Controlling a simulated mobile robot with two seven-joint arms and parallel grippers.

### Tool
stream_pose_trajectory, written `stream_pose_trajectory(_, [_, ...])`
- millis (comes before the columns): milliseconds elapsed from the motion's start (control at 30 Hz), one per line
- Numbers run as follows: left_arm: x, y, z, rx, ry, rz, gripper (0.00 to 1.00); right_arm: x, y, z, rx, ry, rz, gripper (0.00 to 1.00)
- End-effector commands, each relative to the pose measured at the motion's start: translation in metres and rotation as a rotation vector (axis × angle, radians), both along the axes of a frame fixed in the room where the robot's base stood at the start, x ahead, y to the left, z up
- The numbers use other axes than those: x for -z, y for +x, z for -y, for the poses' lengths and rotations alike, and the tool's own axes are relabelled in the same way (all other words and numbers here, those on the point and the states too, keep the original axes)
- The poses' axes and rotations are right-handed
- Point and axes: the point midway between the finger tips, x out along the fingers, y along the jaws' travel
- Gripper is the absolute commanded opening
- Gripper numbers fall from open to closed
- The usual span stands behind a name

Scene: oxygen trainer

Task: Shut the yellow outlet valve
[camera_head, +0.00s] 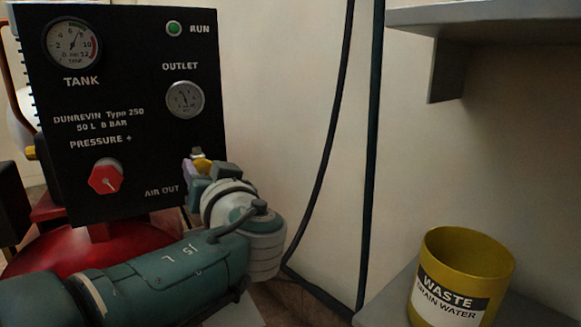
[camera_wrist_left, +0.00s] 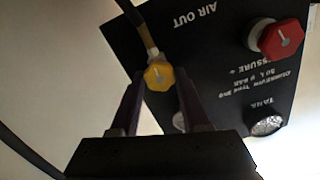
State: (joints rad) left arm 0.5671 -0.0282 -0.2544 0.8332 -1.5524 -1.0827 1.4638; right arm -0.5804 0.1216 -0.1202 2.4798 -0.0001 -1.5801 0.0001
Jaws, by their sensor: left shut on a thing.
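The yellow outlet valve (camera_head: 202,164) sits at the lower right of the black panel, by the words AIR OUT. In the head view it is mostly hidden behind my left gripper (camera_head: 204,173). In the left wrist view the yellow valve knob (camera_wrist_left: 158,76) lies between the two dark fingers of my left gripper (camera_wrist_left: 157,82). The gripper is shut on the knob. A hose runs up from the knob's fitting there. My right gripper is in neither view.
The black panel (camera_head: 130,125) carries a red pressure knob (camera_head: 105,178), a tank gauge (camera_head: 72,44), an outlet gauge (camera_head: 185,99) and a green RUN lamp (camera_head: 173,29). Dark hoses (camera_head: 334,120) hang to the right. A yellow waste bucket (camera_head: 465,262) stands lower right, below a grey shelf (camera_head: 480,16).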

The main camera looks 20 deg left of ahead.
Motion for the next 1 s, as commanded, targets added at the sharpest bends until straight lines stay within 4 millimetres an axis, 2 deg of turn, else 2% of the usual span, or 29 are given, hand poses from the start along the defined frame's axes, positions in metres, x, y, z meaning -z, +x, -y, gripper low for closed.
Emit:
stream_pose_trajectory(500, [0.002,0.001,0.001,0.001,0.262,-0.305,0.00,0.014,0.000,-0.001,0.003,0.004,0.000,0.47])
stream_pose_trajectory(1000, [0.001,0.001,0.001,0.000,0.571,-0.668,0.00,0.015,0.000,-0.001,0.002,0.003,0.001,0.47])
